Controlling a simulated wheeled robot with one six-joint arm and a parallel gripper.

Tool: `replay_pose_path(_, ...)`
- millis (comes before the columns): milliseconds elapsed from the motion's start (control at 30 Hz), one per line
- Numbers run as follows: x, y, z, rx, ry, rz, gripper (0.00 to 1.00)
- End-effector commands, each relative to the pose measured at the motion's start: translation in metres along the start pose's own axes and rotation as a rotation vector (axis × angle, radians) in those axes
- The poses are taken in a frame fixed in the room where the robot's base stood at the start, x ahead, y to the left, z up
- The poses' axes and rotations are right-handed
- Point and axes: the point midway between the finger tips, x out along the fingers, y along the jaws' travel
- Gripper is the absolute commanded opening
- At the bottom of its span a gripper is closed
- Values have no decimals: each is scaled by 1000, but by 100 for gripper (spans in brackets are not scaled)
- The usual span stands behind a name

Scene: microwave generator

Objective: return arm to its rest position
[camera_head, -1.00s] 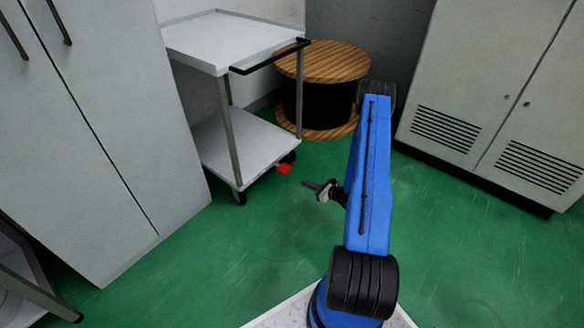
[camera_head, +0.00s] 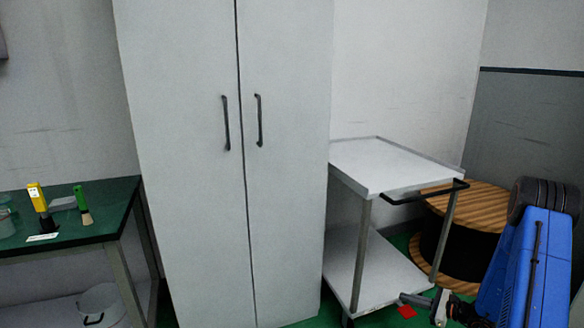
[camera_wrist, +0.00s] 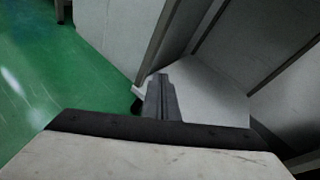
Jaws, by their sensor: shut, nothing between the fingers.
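My gripper (camera_head: 418,301) shows at the lower right of the head view, beside my blue arm, in front of the trolley's lower shelf. In the wrist view its fingers (camera_wrist: 160,98) are together with nothing between them. The wrist view looks past the fingers at a pale shelf surface and the green floor. My arm is folded at the right edge of the head view, and its lower part is cut off.
A white two-shelf trolley (camera_head: 385,172) with a black handle stands beside a tall grey cabinet (camera_head: 185,170). A wooden cable reel (camera_head: 478,205) is behind it. A red piece (camera_head: 406,311) lies on the floor. A green-topped table (camera_head: 100,228) at left holds several small items.

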Motion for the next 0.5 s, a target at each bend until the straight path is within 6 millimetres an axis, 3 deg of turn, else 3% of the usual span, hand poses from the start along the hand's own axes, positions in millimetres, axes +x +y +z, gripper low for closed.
replay_pose_path(33, 2, 3, 22, -39, -2, 34, 0)
replay_pose_path(100, 4, 11, 46, -85, -3, 84, 0)
replay_pose_path(500, 1, 67, 170, -361, 18, 349, 0)
